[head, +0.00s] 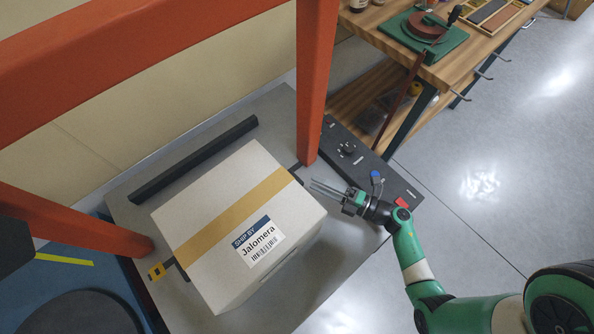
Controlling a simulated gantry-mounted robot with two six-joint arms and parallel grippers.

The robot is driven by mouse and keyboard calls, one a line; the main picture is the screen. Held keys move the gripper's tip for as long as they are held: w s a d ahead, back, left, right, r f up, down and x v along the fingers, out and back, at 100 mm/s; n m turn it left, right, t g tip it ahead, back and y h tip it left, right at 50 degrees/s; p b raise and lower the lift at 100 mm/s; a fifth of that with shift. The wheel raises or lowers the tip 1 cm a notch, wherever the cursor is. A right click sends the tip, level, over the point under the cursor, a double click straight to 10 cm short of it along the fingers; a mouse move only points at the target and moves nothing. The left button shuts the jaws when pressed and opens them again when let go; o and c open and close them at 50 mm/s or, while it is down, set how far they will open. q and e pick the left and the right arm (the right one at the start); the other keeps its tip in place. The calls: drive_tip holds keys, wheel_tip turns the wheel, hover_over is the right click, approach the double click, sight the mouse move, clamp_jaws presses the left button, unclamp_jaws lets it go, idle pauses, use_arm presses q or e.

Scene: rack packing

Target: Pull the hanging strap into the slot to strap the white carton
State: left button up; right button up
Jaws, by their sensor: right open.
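The white carton (205,220) sits on the grey machine table under an orange arch (318,80). A tan band (232,220) runs across its top; I cannot tell whether it is strap or tape. A thin reddish-brown strip (399,103) hangs from the wooden bench edge, possibly the hanging strap. A dark slot-like part (296,167) shows at the carton's far right edge by the arch leg. My right gripper (316,188) is open, its fingers pointing left, close to the carton's right corner, with nothing seen between them. My left gripper is not in view.
A black control panel (340,135) with a knob, blue button and red switch lies beside and under my right arm. A black bar (195,160) lies behind the carton. The wooden bench (490,50) stands at upper right.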

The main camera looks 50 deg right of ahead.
sight(294, 173)
drive_tip(key=b+x, duration=0.2)
drive_tip(key=x, duration=0.6)
drive_tip(key=shift+w+f, duration=0.1)
drive_tip(key=shift+w, duration=0.05)
drive_tip(key=shift+w+a, duration=0.2)
drive_tip(key=shift+w, duration=0.3)
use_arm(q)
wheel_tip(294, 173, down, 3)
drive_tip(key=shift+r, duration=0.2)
use_arm(e)
clamp_jaws()
